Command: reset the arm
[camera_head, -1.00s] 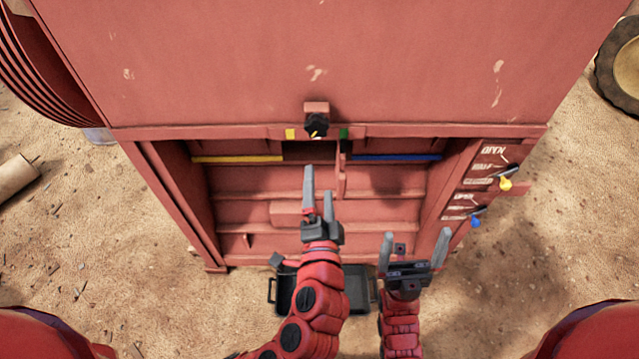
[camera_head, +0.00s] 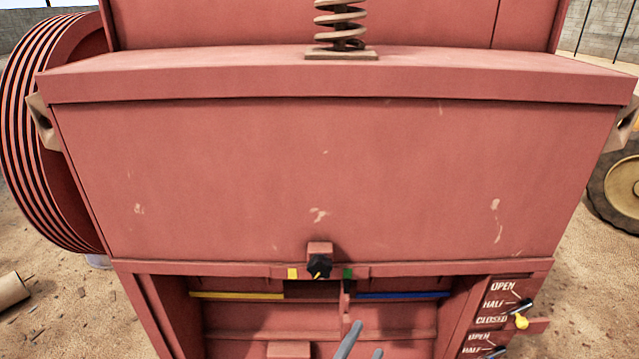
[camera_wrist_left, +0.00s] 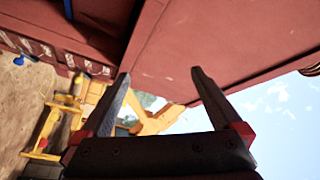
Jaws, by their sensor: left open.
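Only the fingertips of my left gripper (camera_head: 362,348) show at the bottom of the head view, in front of the crusher's lower opening. They are apart with nothing between them. In the left wrist view the two grey fingers of my left gripper (camera_wrist_left: 160,75) are spread wide and empty, with the red crusher body (camera_wrist_left: 225,40) beyond them. The rest of the left arm is below the head view. My right gripper does not show in either current view.
The crusher's red front (camera_head: 320,170) fills the head view. A black dial (camera_head: 319,266) sits above the yellow bar (camera_head: 237,295) and blue bar (camera_head: 403,295). A yellow-knobbed lever (camera_head: 521,321) stands at right. Yellow machinery (camera_wrist_left: 60,125) shows in the left wrist view.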

